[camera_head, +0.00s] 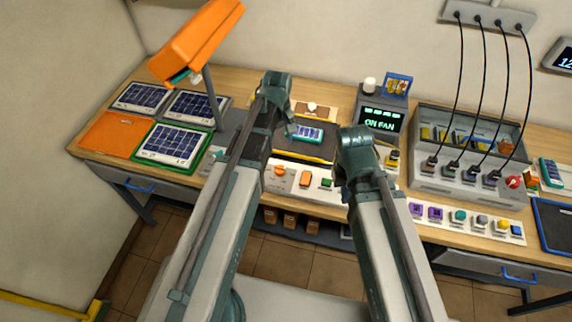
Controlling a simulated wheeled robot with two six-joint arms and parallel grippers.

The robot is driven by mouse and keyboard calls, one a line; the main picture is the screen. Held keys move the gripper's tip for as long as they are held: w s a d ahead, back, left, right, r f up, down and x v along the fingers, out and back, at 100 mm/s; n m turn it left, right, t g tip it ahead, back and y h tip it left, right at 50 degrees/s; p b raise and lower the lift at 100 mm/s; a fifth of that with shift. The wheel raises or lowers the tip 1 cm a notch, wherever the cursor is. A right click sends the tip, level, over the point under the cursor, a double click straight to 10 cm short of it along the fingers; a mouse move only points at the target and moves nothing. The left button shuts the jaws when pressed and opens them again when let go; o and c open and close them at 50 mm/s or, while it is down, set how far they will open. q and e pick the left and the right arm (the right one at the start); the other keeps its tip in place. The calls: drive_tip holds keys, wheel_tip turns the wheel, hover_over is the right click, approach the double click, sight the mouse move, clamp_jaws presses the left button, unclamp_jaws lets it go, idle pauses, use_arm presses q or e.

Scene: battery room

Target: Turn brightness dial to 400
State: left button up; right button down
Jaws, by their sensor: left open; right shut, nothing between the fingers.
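An orange round dial (280,170) sits on the white control panel (292,179) at the front edge of the bench; I cannot read a scale on it. A dark display (381,120) behind it shows green text that looks like "ON FAN"; no brightness figure is readable. My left gripper (290,126) is above the bench, behind the dial, open and apart from it; its arm hides most of it. My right gripper (346,194) is near the panel's right end, shut and empty, mostly hidden by its own arm.
An orange lamp (196,42) overhangs solar panels (174,143) at the left. A small solar panel (306,134) lies on a dark mat between my arms. A grey box (470,135) with black cables and a strip of coloured knobs (466,217) stand at the right.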

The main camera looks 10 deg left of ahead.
sight(280, 166)
use_arm(q)
drive_tip(key=shift+f, duration=0.2)
wheel_tip(280, 166, down, 14)
drive_tip(key=b, duration=1.4)
drive_tip(key=shift+r, duration=0.2)
clamp_jaws()
